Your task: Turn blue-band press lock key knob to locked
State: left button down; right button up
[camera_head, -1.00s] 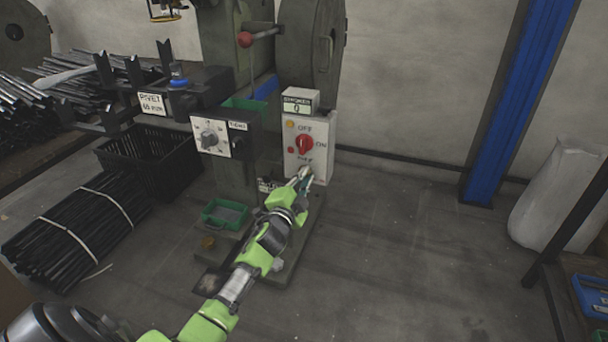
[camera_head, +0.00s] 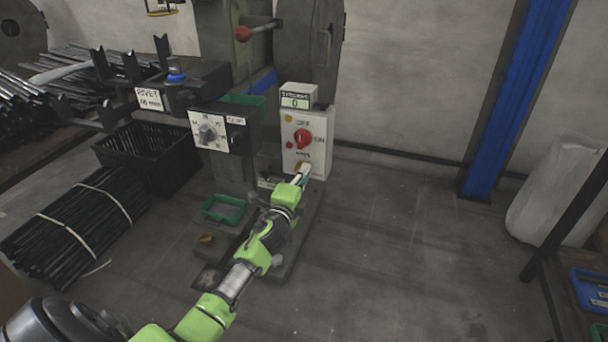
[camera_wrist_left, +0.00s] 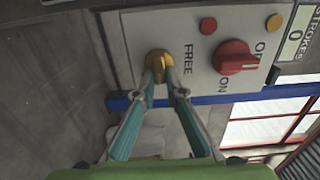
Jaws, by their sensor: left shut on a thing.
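The brass lock key knob (camera_wrist_left: 158,64) sits low on the white control box (camera_head: 318,160), beside the word FREE in the left wrist view. My left gripper (camera_wrist_left: 166,86) is shut on the knob, with its fingertips at the knob's sides. In the head view my left gripper (camera_head: 301,172) reaches the lower front of the box and hides most of the knob. My right gripper is in neither view.
A red OFF/ON switch (camera_head: 303,139) is above the knob, and a STROKES counter (camera_head: 295,101) reading 0 tops the box. A grey selector dial (camera_head: 208,132) is to the left. Green tray (camera_head: 238,210) and black crate (camera_head: 128,165) stand lower left.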

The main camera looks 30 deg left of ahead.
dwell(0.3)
pick_arm(q)
jog(key=c, duration=2.1)
grip_release()
jog(key=v, duration=1.2)
jog(key=shift+f, duration=0.1)
